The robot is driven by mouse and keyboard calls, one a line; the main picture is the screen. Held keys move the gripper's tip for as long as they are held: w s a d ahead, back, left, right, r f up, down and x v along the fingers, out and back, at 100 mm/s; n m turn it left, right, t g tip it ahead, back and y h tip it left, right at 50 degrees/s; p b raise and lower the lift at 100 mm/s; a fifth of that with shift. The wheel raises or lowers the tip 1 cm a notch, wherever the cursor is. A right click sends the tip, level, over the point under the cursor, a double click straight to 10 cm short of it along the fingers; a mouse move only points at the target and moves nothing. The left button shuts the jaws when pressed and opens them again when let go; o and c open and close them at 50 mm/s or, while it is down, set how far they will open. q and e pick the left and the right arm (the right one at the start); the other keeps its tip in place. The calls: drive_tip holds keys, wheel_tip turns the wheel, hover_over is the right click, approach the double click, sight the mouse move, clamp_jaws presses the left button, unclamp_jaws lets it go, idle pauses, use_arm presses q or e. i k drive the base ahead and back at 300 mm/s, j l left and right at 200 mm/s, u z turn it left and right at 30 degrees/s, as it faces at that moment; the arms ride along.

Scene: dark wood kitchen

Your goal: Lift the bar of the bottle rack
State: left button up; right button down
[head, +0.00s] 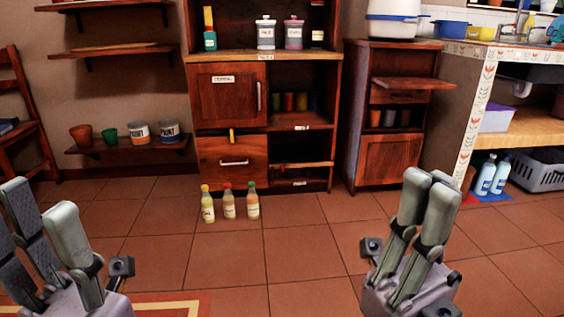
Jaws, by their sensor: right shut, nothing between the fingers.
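A dark wood cabinet (226,133) stands against the back wall. Low on its right side is an open compartment with a lighter horizontal bar (305,165) across its front and a small white label below. This looks like the bottle rack; its inside is dark. Three bottles with yellowish contents stand on the floor before the cabinet: one with a yellow cap (207,206), one with a red cap (228,204), one with a green cap (252,203). My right gripper (430,185) is shut and empty at right, well short of the bar. My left gripper (40,203) is open and empty at lower left.
A smaller cabinet (392,160) with a fold-out board stands to the right, beside a tiled counter (489,50). A wall shelf (130,147) holds pots and cans at left. A chair (20,110) is at far left. The tiled floor (305,250) between my grippers is clear.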

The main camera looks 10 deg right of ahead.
sight(288, 166)
drive_tip(key=i+j, duration=0.15)
drive_tip(key=i, duration=0.45)
drive_tip(key=i+j, duration=0.15)
drive_tip(key=i, duration=0.45)
drive_tip(key=i+j, duration=0.15)
drive_tip(key=i, duration=0.5)
drive_tip(key=i+j, duration=0.15)
drive_tip(key=i, duration=0.45)
drive_tip(key=l+z, duration=0.05)
